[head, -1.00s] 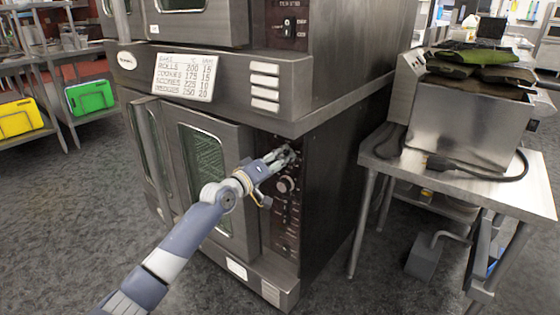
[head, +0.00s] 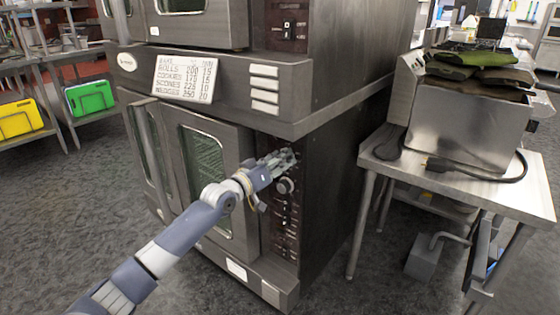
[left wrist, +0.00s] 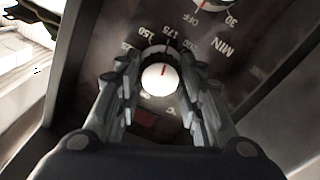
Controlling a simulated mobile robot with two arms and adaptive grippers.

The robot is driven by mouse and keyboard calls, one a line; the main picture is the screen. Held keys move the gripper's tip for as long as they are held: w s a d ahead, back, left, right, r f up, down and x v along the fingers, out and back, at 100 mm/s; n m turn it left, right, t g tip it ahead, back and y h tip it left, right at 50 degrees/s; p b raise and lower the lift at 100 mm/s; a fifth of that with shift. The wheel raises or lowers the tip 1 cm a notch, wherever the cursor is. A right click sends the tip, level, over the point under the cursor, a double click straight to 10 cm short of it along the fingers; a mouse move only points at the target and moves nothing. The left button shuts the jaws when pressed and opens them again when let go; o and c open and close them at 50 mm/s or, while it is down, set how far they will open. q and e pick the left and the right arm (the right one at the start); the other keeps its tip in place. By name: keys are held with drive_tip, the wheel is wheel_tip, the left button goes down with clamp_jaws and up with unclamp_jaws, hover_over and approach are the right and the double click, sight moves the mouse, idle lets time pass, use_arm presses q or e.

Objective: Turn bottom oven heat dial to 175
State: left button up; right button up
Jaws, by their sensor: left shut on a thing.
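The bottom oven (head: 205,150) stands under the top oven, with a dark control panel (head: 286,225) at its right side. My left gripper (head: 286,158) reaches the upper part of that panel and covers the heat dial in the head view. In the left wrist view the heat dial (left wrist: 160,79) is a round white knob with a red mark, between the two fingers of my left gripper (left wrist: 160,85), which are closed on it. Numbers 150, 175 and 200 show around it. The red mark points roughly toward 175; the exact setting is hard to tell. My right gripper is out of view.
A second dial (head: 285,186) sits just below my gripper; it also shows at the top of the left wrist view (left wrist: 212,4), marked MIN. A handwritten temperature card (head: 183,80) is above. A steel table (head: 510,190) with a fryer (head: 465,125) stands at the right.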

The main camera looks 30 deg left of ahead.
use_arm(q)
drive_tip(key=shift+f, duration=0.1)
drive_tip(key=o, duration=1.1)
drive_tip(key=shift+c, duration=0.2)
drive_tip(key=s, duration=1.2)
drive_tip(key=shift+a, duration=0.45)
